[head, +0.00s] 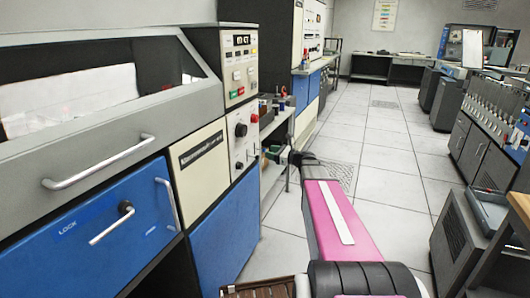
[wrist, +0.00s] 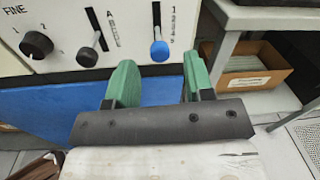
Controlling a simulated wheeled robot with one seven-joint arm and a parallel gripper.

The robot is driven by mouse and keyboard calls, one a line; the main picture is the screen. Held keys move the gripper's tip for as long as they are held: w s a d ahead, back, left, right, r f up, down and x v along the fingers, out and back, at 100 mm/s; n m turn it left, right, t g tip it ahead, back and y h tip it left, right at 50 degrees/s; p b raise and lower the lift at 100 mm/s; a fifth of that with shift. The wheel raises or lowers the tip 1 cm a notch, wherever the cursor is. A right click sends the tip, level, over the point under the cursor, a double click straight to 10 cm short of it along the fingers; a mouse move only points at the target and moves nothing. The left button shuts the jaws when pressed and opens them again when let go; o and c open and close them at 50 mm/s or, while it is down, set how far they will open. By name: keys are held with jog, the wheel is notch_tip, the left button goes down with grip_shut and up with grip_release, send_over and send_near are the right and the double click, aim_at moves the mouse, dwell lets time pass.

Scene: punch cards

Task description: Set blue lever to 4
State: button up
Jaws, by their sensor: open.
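The blue lever (wrist: 159,51) is a round-tipped knob on the white panel in the wrist view. It sits at the low end of an upright dark slot, with a "1" printed near the top of its scale; the other marks are too small to read. My gripper (wrist: 158,77) is open, with green fingers below the blue lever, one to its left and one to its right. Nothing is between the fingers. In the head view the far end of my arm is by the cream panel (head: 243,140), and I cannot make out the blue lever there.
A cardboard box (wrist: 246,68) sits on a shelf to the right. The tiled floor (head: 380,150) is clear; a grey cabinet (head: 455,240) stands at right.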

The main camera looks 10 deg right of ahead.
aim_at(265, 150)
jog(key=shift+x, duration=1.9)
jog(key=shift+c, duration=0.3)
grip_shut()
jog(key=shift+w+a+f, duration=0.1)
jog(key=shift+f, duration=1.15)
jog(key=shift+o, duration=0.3)
grip_release()
